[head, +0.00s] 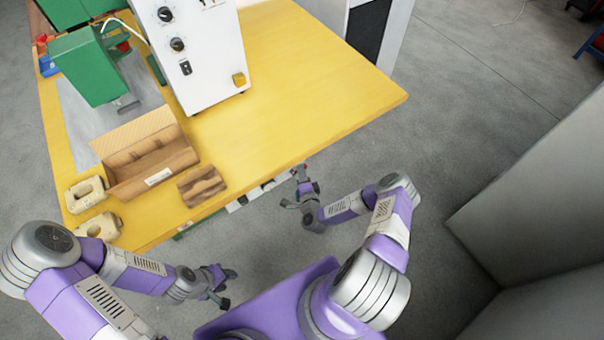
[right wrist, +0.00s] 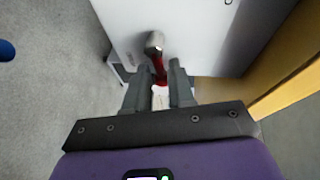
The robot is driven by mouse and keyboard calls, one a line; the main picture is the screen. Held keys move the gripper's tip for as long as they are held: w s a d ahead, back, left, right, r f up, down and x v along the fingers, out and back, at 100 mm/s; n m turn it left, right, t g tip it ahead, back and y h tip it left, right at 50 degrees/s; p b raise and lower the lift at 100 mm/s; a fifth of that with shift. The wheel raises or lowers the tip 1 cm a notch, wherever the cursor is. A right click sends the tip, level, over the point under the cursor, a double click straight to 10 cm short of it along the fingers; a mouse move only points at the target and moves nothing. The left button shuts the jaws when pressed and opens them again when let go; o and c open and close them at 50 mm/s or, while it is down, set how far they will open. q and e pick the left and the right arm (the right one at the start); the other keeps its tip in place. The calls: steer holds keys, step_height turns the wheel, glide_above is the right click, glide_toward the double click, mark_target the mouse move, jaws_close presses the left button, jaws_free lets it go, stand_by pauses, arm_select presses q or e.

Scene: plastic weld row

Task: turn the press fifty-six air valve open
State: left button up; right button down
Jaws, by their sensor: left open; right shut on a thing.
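The air valve shows in the right wrist view as a red lever (right wrist: 160,72) with a rounded grey metal part at its upper end, in front of a pale panel. My right gripper (right wrist: 160,84) has its two grey fingers on either side of the lever and is shut on it. In the head view my right gripper (head: 300,188) is at the table's front edge, with a small spot of red beside it; the valve's body is mostly hidden there. My left gripper (head: 224,287) is open and empty, in front of the table. I cannot tell the lever's exact angle.
The yellow table (head: 330,95) holds a white control box (head: 200,60), a green machine (head: 90,75), an open cardboard box (head: 150,160), a brown moulded piece (head: 202,185) and two cream parts (head: 86,193). A grey cabinet (head: 540,200) stands at the right. The table's right part is bare.

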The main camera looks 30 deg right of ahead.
steer(key=shift+f+m, duration=0.1)
steer(key=shift+m, duration=0.4)
steer(key=c, duration=1.1)
jaws_free()
steer(key=shift+c, duration=0.2)
steer(key=p+v, duration=0.1)
steer(key=v, duration=0.6)
steer(key=shift+s+p, duration=0.3)
